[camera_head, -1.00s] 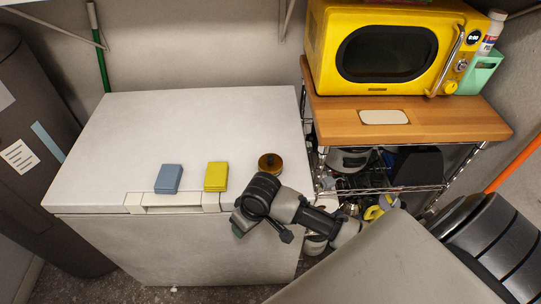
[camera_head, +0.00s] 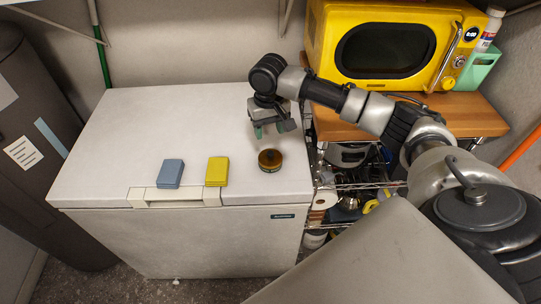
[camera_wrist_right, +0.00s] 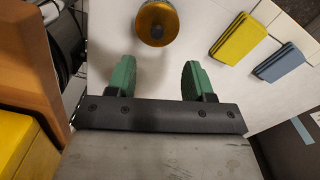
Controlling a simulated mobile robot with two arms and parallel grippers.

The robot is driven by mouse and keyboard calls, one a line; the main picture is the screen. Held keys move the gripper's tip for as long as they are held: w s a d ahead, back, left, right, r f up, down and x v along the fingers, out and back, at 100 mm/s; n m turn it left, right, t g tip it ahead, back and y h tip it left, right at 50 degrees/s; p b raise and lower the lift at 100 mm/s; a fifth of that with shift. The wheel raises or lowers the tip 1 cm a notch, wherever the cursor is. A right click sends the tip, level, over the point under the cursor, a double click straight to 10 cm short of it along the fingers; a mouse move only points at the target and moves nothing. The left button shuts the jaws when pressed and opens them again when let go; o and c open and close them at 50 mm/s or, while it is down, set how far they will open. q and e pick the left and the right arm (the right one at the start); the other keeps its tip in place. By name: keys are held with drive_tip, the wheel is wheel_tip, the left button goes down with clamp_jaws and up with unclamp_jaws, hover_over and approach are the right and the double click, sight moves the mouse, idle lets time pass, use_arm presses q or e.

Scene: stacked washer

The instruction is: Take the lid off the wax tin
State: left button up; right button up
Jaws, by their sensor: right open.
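The wax tin (camera_head: 270,160) is a small round tin with an amber-brown top, standing on the white chest's top near its front right. My right gripper (camera_head: 270,132) is above and just behind the tin, pointing down. In the right wrist view its two green fingers (camera_wrist_right: 158,78) are spread apart with nothing between them, and the tin lies beyond them. My left gripper is not in view.
A blue box-like pad (camera_head: 170,173) and a yellow one (camera_head: 217,170) lie left of the tin on the white chest (camera_head: 120,130). A wooden-topped rack (camera_head: 475,112) with a yellow microwave (camera_head: 385,50) stands at the right. The chest's back left is clear.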

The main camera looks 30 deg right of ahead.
sight(270, 152)
wheel_tip(270, 152, down, 4)
drive_tip(key=shift+r, duration=0.1)
drive_tip(key=f, duration=0.1)
drive_tip(key=f+p, duration=0.1)
drive_tip(key=f, duration=0.1)
drive_tip(key=f+p, duration=0.1)
drive_tip(key=shift+w+d+f, duration=0.1)
drive_tip(key=shift+d+f, duration=0.15)
drive_tip(key=shift+f, duration=0.6)
clamp_jaws()
